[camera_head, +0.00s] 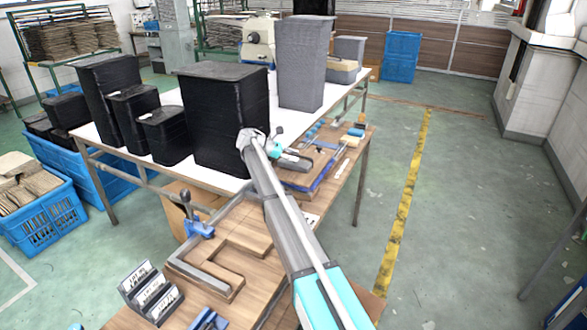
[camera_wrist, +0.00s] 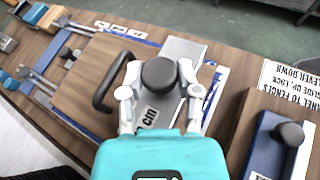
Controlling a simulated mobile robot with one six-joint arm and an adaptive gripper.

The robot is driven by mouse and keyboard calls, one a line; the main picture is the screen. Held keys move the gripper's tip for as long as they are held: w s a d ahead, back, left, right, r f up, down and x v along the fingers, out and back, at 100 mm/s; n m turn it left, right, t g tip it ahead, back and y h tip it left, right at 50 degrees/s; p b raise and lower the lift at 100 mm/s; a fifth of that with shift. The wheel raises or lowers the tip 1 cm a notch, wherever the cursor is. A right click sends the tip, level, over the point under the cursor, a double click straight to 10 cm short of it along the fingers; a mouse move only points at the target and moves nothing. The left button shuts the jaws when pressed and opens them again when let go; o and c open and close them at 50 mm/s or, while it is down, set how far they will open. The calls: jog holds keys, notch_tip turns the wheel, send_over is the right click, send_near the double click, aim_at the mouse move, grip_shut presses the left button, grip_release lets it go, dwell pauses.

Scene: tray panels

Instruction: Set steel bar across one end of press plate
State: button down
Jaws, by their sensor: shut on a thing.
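My gripper (camera_wrist: 158,90) is shut on the round black knob (camera_wrist: 158,73) of the steel bar (camera_wrist: 186,50). The bar is a flat grey piece with a small lettered label, partly hidden by the knob and fingers. It lies over the right end of the brown wooden press plate (camera_wrist: 85,88), which has a black loop handle (camera_wrist: 104,92). I cannot tell whether the bar touches the plate. In the head view, my gripper (camera_head: 272,148) is over the far workbench, with the grey bar (camera_head: 295,162) beside it.
Blue-handled clamps (camera_wrist: 38,14) stand left of the plate. A blue block with a black knob (camera_wrist: 288,135) and a printed card (camera_wrist: 290,85) are at the right. Tall black bins (camera_head: 225,120) stand close left of my arm. A wooden L-shaped frame (camera_head: 215,262) lies on the near bench.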

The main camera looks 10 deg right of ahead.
aim_at(286, 162)
jog(key=shift+a+f, duration=0.1)
dwell(0.3)
jog(key=shift+a+f+b, duration=0.35)
jog(key=shift+f+b, duration=0.2)
jog(key=shift+b, duration=0.1)
jog(key=shift+f+b, duration=1.35)
jog(key=shift+f, duration=0.15)
jog(key=shift+c, duration=1.5)
grip_release()
jog(key=shift+r, duration=0.25)
